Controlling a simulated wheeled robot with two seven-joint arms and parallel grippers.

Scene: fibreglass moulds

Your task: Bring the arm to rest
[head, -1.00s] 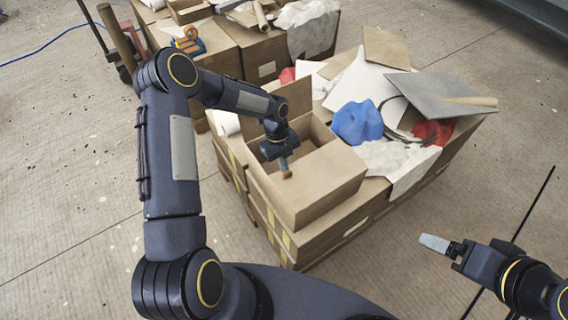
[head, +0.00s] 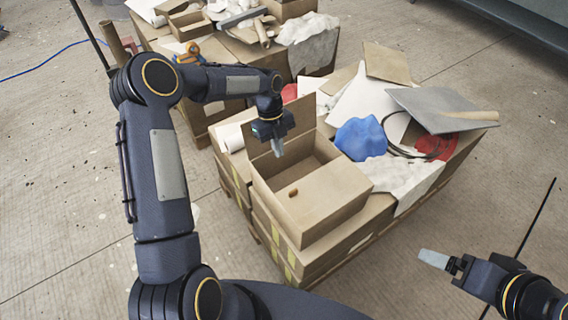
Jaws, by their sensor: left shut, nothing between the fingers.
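My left gripper (head: 277,147) points down above the open cardboard box (head: 318,208), near its raised back flap. Its fingers are together and empty. A small orange-brown piece (head: 293,192) shows at the box, apart from the gripper and nearer the front. My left arm (head: 165,165) rises from the lower left, bends at the elbow and reaches over to the box. My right gripper (head: 433,258) is at the lower right, over bare floor, away from the boxes. Its pale fingers look closed together, with nothing seen between them.
The box stands on a low stack of cardboard. Right of it lie a blue lump (head: 361,138), white cloth, a red piece (head: 436,144) and a grey board (head: 440,108). A second loaded stack with an orange clamp (head: 188,54) stands behind. Floor is clear in front and left.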

